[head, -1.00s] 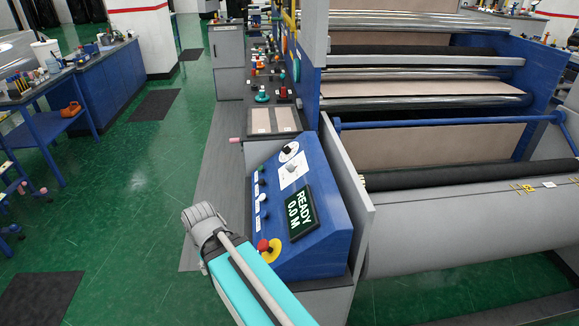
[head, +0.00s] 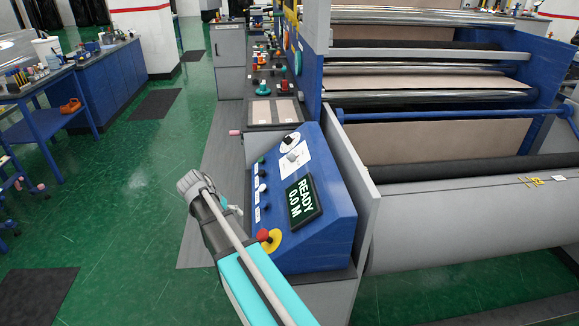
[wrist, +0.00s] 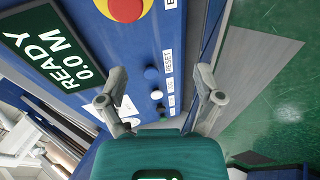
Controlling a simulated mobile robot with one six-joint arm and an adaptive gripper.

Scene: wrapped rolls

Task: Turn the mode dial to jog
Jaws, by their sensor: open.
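The blue control panel (head: 325,235) has a sloping face with two knobs on white plates near its far end. One is a dark knob (head: 289,139) on a round plate, the other a grey knob (head: 292,157) on a squarish plate. Their markings are too small to read, so I cannot tell which is the mode dial or its setting. In the wrist view, part of a white plate (wrist: 127,106) shows beside the left finger. My gripper (wrist: 160,74) is open and empty above the panel's button edge. In the head view my arm hides most of it.
A display (head: 302,201) reads READY 0.0 M. A red stop button on a yellow base (head: 269,240) sits at the near end. Green floor (head: 120,220) is open at left.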

